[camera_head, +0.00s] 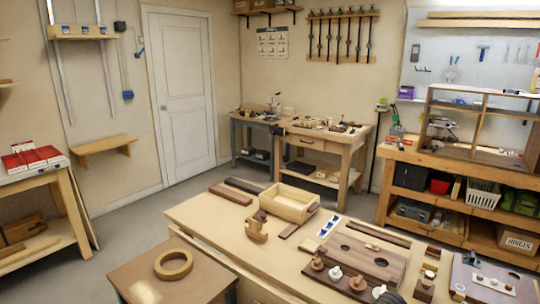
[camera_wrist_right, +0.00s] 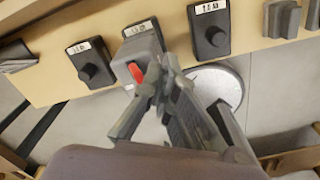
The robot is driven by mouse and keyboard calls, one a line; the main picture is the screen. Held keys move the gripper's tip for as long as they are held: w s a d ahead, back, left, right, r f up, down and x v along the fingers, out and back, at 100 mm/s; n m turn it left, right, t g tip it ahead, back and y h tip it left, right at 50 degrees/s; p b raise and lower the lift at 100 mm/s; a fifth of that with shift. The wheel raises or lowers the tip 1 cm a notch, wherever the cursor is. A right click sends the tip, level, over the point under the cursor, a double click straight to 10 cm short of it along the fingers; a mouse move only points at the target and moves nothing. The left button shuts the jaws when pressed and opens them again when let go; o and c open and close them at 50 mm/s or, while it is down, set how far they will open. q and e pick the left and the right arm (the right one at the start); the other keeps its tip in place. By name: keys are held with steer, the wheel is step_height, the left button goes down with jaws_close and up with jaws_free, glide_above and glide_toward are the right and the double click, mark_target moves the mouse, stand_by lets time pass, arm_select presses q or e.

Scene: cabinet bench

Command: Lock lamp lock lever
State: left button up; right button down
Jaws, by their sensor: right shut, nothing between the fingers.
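In the right wrist view, a wooden strip carries several dark switch boxes with small white labels, too blurred to read. The middle box (camera_wrist_right: 142,38) has a grey lever body (camera_wrist_right: 128,66) with an orange-red mark (camera_wrist_right: 135,73). My right gripper (camera_wrist_right: 150,88) is shut and empty, with its tips at or right beside this lever body; contact cannot be told. The fingers hide part of the lever. I cannot tell from the labels which box is the lamp lock. My left gripper is in neither view.
A dark knob box (camera_wrist_right: 92,64) stands left of the middle box and another (camera_wrist_right: 209,30) stands right. A pale round disc (camera_wrist_right: 217,86) lies behind the fingers. In the head view, a workbench (camera_head: 190,212) holds an open wooden box (camera_head: 290,204) and several small parts.

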steer(key=shift+w+a, duration=0.35)
steer(key=shift+a, duration=0.1)
steer(key=shift+w+a, duration=0.15)
steer(key=shift+a, duration=0.1)
steer(key=shift+w+a+b, duration=0.35)
steer(key=shift+w+a, duration=0.3)
steer(key=shift+a, duration=0.25)
steer(key=shift+r, duration=0.15)
steer(key=shift+s+d+r+p, duration=0.25)
steer(key=shift+r+p, duration=0.25)
steer(key=shift+p, duration=0.2)
steer(key=shift+s+d+r+p, duration=0.15)
steer(key=shift+d+r+p, duration=0.1)
steer(key=shift+r+p, duration=0.35)
step_height(320, 180, up, 6)
steer(key=p, duration=0.7)
steer(key=shift+r, duration=0.25)
